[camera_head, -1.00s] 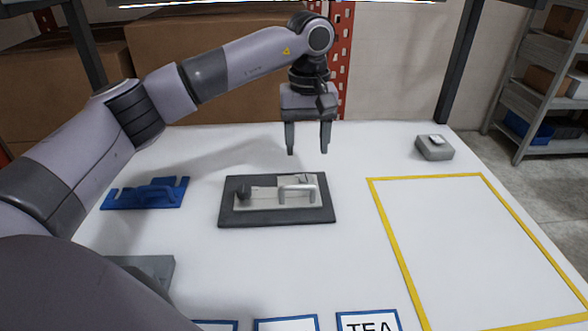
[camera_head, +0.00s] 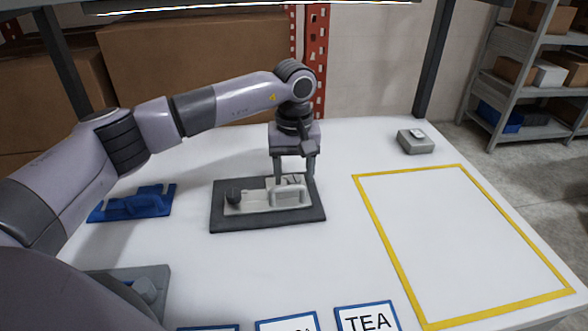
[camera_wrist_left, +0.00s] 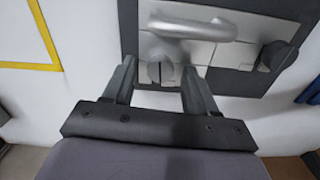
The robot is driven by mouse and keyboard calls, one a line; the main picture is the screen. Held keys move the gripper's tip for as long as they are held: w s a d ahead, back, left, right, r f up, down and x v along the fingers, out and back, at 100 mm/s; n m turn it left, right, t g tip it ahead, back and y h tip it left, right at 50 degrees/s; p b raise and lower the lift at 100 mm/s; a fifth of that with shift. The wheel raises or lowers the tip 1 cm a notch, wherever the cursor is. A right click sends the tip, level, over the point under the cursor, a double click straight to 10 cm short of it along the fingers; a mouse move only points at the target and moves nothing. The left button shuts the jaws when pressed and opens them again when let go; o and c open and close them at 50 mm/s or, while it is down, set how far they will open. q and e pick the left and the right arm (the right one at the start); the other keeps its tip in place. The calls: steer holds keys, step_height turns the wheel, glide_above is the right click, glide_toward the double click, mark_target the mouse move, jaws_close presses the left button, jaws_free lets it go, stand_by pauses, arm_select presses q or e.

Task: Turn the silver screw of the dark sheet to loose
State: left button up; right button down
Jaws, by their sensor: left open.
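The dark sheet (camera_head: 225,222) lies on the white table and bears a light plate with a silver bar handle (camera_head: 292,196) and a dark round knob (camera_head: 234,195). The silver screw (camera_wrist_left: 160,71) is a round head with a slot, beside the handle in the left wrist view. Its slot runs roughly up and down in that view. My left gripper (camera_head: 294,174) is open and pointed down at the far right part of the plate. In the left wrist view its fingers (camera_wrist_left: 158,68) stand on either side of the screw; contact cannot be told. My right gripper is not in view.
A blue fixture (camera_head: 135,203) lies left of the sheet. A grey plate (camera_head: 160,275) is at the front left, partly hidden by my arm. A small grey box (camera_head: 416,146) stands at the back right. A yellow-taped area (camera_head: 440,230) is empty. Labels, one reading TEA (camera_head: 367,321), line the front.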

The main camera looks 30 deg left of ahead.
arm_select(q)
steer(key=shift+f, duration=0.1)
jaws_close()
steer(key=shift+n, duration=0.4)
steer(key=n, duration=0.4)
steer(key=shift+s+n+b, duration=0.1)
steer(key=shift+n+b, duration=0.25)
steer(key=shift+n, duration=1.75)
jaws_free()
